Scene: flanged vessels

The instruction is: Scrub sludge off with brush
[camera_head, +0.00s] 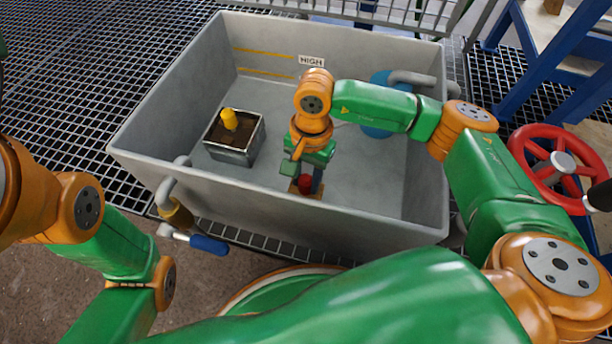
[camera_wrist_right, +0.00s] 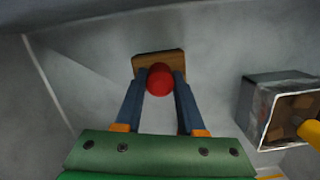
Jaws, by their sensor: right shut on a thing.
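The brush shows a red knob (camera_head: 305,184) and a brown wooden block; in the right wrist view the block (camera_wrist_right: 160,64) lies beyond the knob. My right gripper (camera_head: 307,178) is inside the grey tank near its front wall, pointing down. Its two blue fingers are shut on the red knob, one on each side, in the right wrist view (camera_wrist_right: 160,82). The brush's underside is hidden, and I cannot tell whether it touches the tank floor. I cannot clearly make out sludge on the tank surfaces. My left arm shows at the left, but its gripper is out of view.
A metal box (camera_head: 233,156) with brown contents and a yellow knob (camera_head: 229,119) stands at the tank's left. A blue round thing (camera_head: 378,130) is partly hidden behind my right arm. The tank (camera_head: 270,197) has high walls. A blue-handled valve (camera_head: 208,244) and red handwheel (camera_head: 525,140) are outside.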

